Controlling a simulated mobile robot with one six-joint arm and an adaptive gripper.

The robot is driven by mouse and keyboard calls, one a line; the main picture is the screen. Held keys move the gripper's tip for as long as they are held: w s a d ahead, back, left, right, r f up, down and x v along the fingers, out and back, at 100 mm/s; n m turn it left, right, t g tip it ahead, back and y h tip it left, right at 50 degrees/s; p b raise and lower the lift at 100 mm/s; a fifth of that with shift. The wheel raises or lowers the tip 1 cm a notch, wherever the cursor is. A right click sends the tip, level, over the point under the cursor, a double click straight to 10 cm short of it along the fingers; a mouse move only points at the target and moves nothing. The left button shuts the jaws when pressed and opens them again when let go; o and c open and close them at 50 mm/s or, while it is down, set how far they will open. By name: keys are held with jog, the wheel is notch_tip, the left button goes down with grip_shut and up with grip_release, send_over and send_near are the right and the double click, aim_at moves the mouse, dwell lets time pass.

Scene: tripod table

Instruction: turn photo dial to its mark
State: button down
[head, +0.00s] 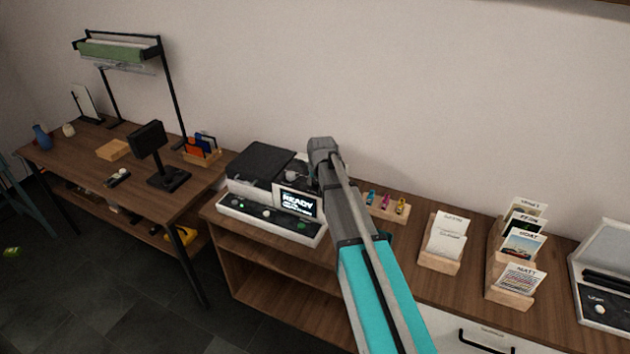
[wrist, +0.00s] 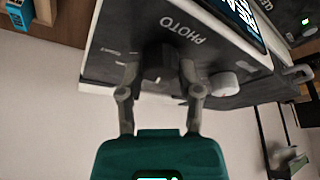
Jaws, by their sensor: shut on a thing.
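The photo dial (wrist: 158,58) is a dark round knob on the printer's dark panel, beside the white word PHOTO in the wrist view. My gripper (wrist: 158,74) has one finger on each side of it and is shut on it. Small pale ticks (wrist: 112,51) show on the panel left of the dial; I cannot tell which is its mark or where the dial points. In the head view the printer (head: 232,206) stands on the wooden cabinet with its screen reading READY. My arm hides the dial and the fingers there.
A second, white knob (wrist: 223,84) sits close right of my fingers. A small holder with coloured bottles (head: 386,207) stands right of the printer, then card racks (head: 440,263). A desk (head: 80,151) with a stand is at left. The wall is close behind.

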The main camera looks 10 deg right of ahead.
dwell(0.4)
jog(key=shift+c, duration=1.4)
grip_release()
jog(key=shift+s, duration=0.15)
